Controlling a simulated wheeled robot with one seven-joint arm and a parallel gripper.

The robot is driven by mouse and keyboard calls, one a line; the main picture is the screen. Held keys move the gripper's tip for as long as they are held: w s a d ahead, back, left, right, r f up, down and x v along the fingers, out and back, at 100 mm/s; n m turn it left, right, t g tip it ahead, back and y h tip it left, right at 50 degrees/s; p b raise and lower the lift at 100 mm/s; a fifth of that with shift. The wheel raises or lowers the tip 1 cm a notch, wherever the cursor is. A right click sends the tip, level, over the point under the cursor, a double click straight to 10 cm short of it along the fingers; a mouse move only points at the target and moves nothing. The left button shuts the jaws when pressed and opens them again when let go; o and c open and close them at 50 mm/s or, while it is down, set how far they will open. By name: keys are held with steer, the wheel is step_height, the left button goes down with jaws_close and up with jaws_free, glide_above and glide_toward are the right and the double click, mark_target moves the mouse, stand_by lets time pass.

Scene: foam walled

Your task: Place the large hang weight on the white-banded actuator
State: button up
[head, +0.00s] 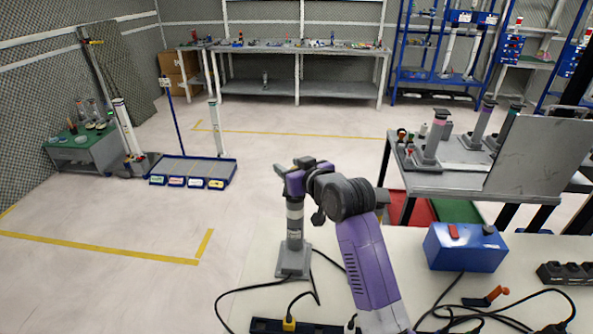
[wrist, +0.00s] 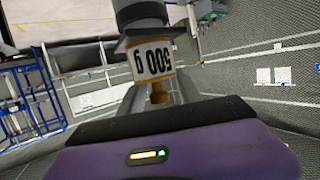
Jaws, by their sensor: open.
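The white-banded actuator (head: 294,222) stands upright on the near bench, a grey column on a square base with a pale band. My gripper (head: 300,170) is at the top of this column. In the wrist view, a weight (wrist: 151,62) with an upside-down "500 g" label and a brass knob (wrist: 158,93) shows just beyond my gripper's open fingers. A dark round plate and a grey column (wrist: 138,12) adjoin the weight, and it appears to rest on the column's top. My gripper hides much of the weight in the head view, and exact contact cannot be told.
A blue box (head: 465,250), a power strip (head: 300,327) and loose black cables lie on the near bench (head: 395,250). A side table (head: 455,183) at the right holds other actuators and a grey panel. Open floor lies to the left, with a blue tray (head: 195,170) farther back.

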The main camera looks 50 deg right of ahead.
steer(key=b+v, duration=0.1)
steer(key=v, duration=1.1)
steer(key=s+a+f+n+y, duration=0.1)
steer(key=s+a+f+y, duration=0.1)
steer(key=s+a+f, duration=1.2)
steer(key=s+a+n+y, duration=0.1)
steer(key=s+a, duration=0.1)
steer(key=s, duration=0.4)
steer(key=s+a, duration=0.3)
steer(key=s, duration=0.3)
steer(key=s+a+n+t+y, duration=0.1)
steer(key=s+a, duration=0.2)
steer(key=s, duration=0.3)
steer(key=shift+n+y, duration=0.3)
steer(key=shift+c, duration=0.5)
